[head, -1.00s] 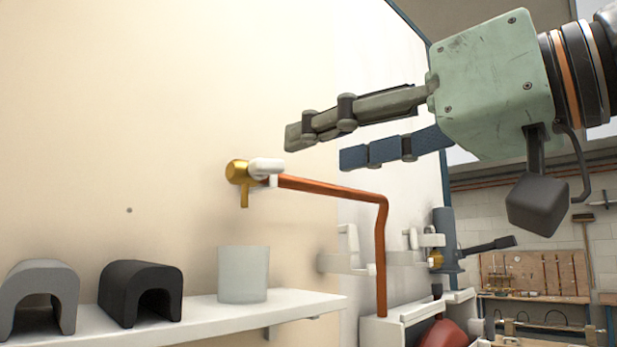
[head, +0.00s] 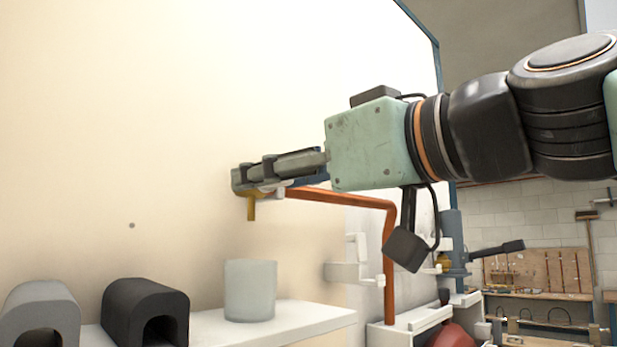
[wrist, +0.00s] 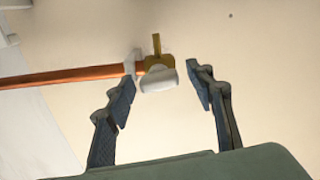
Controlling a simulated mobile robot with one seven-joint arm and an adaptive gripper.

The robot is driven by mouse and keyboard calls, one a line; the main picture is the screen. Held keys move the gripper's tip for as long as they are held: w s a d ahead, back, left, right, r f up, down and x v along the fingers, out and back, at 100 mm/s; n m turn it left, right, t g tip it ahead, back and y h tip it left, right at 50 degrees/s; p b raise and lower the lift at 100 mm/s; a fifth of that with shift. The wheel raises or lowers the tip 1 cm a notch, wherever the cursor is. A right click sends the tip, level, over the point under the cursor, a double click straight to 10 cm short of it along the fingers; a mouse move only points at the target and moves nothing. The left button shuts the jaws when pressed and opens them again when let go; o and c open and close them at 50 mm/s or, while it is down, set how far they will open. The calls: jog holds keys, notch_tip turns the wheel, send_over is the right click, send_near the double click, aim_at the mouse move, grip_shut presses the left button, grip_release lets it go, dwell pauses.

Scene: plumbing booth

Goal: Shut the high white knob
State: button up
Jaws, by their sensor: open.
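The high white knob (wrist: 158,80) sits on a brass tap (wrist: 156,62) at the end of a copper pipe fixed along the wall. In the wrist view the knob lies between the tips of my gripper (wrist: 163,88), closer to the left finger, with a clear gap to the right finger. My gripper is open. In the head view my gripper (head: 245,184) reaches left across the tap and hides most of the knob. The brass spout (head: 251,208) hangs below the fingers. I cannot tell whether a finger touches the knob.
The copper pipe (head: 391,260) runs right from the tap, then bends down. A frosted cup (head: 250,291) stands on the white shelf (head: 300,318) below the spout. Black (head: 146,308) and grey (head: 40,312) arched blocks are at the left. White brackets (head: 352,271) sit on the wall beside the pipe.

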jog(key=shift+w+a, duration=0.25)
jog(key=shift+a, duration=0.05)
jog(key=shift+c, duration=0.5)
jog(key=c, duration=1.1)
jog(key=shift+o, duration=0.2)
jog(key=shift+f+m+b, duration=0.15)
jog(key=shift+m+b, duration=0.45)
jog(key=shift+b, duration=0.15)
jog(key=shift+m, duration=0.4)
jog(key=o, duration=1.2)
jog(key=shift+c, duration=0.2)
